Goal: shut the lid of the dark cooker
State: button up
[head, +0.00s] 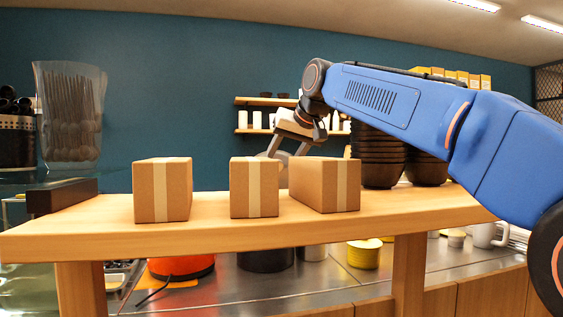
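A dark round vessel (265,260), which may be the dark cooker, stands on the metal counter below the wooden shelf. The shelf edge hides its top, so I cannot tell whether a lid is open or shut. My gripper (281,156) hangs from my blue arm above and beyond the shelf, behind the cardboard boxes. Its two fingers point down and look spread apart, with nothing seen between them. The fingertips are partly hidden by the boxes. My gripper is well above the dark vessel and apart from it.
Three cardboard boxes, left (162,190), middle (254,187) and right (325,184), stand on the wooden shelf (110,238). Stacked dark bowls (381,165) stand at right. A red-orange appliance (181,267), a yellow tin (364,254) and a white mug (486,235) sit below.

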jog(key=shift+a+f, duration=0.1)
jog(key=shift+a, duration=0.05)
jog(key=shift+c, duration=0.2)
grip_shut()
jog(key=shift+w, duration=0.15)
